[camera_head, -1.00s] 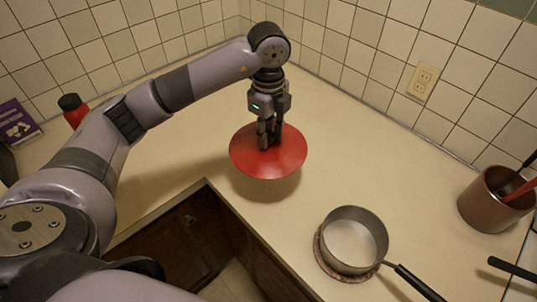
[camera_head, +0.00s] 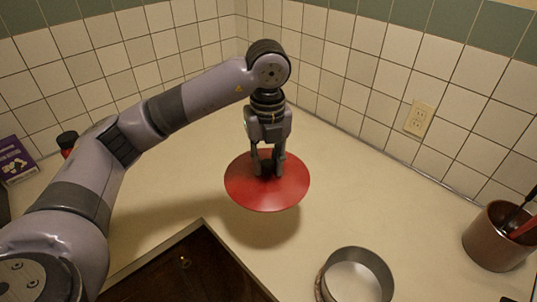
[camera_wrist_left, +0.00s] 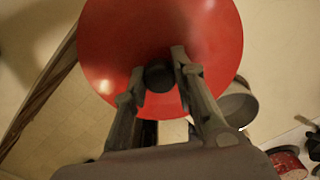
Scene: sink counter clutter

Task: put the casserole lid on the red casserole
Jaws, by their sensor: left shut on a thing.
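The red casserole lid (camera_head: 267,192) is a shallow red disc held above the back part of the counter, with its shadow below. My left gripper (camera_head: 268,168) is over its centre, pointing down and shut on its dark knob. In the left wrist view the lid (camera_wrist_left: 200,35) fills the upper middle, and its black knob (camera_wrist_left: 159,76) sits between the fingertips (camera_wrist_left: 160,72). I cannot make out the red casserole in the head view. A small red round thing (camera_wrist_left: 287,162) shows at the lower right of the wrist view; I cannot tell what it is. My right gripper is not in view.
A grey saucepan (camera_head: 357,280) stands at the bottom edge, partly cut off. A copper-brown utensil pot (camera_head: 495,240) is at the right. A dark-capped red bottle (camera_head: 67,145) and purple box (camera_head: 14,160) are at the left. The counter (camera_head: 350,190) between lid and utensil pot is clear.

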